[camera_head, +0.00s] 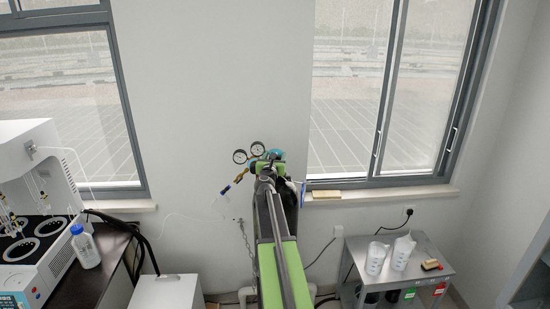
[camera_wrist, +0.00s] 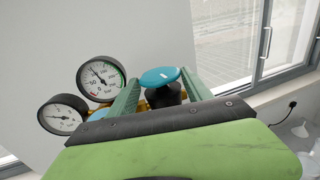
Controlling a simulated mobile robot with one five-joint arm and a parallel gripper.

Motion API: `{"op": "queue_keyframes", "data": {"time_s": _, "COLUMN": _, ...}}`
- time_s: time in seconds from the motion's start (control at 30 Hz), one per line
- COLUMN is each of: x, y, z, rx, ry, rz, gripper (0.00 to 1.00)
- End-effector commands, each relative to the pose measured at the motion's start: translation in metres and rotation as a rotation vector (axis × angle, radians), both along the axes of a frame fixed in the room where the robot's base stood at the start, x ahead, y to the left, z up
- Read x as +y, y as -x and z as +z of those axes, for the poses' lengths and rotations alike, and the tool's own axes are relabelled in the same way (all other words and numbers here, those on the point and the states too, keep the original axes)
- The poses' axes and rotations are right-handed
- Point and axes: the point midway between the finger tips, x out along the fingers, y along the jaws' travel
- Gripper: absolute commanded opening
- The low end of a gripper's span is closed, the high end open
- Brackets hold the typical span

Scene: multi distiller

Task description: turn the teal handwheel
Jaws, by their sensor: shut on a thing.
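The teal handwheel (camera_wrist: 160,76) shows in the wrist view as a round disc on a dark stem, above a brass fitting. My gripper (camera_wrist: 163,88) has one green finger on each side of it and is shut on it. In the head view the handwheel (camera_head: 276,153) is a small teal patch at the far end of my arm, beside my gripper (camera_head: 269,163). The fingers' exact contact with the rim is partly hidden by the gripper body.
Two pressure gauges (camera_wrist: 101,78) (camera_wrist: 63,114) stand just left of my gripper. A gas cylinder (camera_head: 289,190) is partly behind my arm. A metal cart (camera_head: 440,272) with jugs stands at the right, and a dark bench (camera_head: 108,262) with a white machine (camera_head: 32,150) at the left.

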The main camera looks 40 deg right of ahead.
Motion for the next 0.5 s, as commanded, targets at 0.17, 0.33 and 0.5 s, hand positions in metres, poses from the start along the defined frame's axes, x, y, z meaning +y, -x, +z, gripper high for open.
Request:
{"op": "queue_keyframes", "data": {"time_s": 0.17, "x": 0.0009, "y": -0.0019, "z": 0.0002, "rx": 0.0, "ry": 0.0, "rz": -0.027, "gripper": 0.18}}
{"op": "queue_keyframes", "data": {"time_s": 0.33, "x": 0.0007, "y": -0.0016, "z": 0.0003, "rx": 0.0, "ry": 0.0, "rz": -0.036, "gripper": 0.18}}
{"op": "queue_keyframes", "data": {"time_s": 0.5, "x": 0.0008, "y": -0.0017, "z": 0.0004, "rx": 0.0, "ry": 0.0, "rz": -0.035, "gripper": 0.18}}
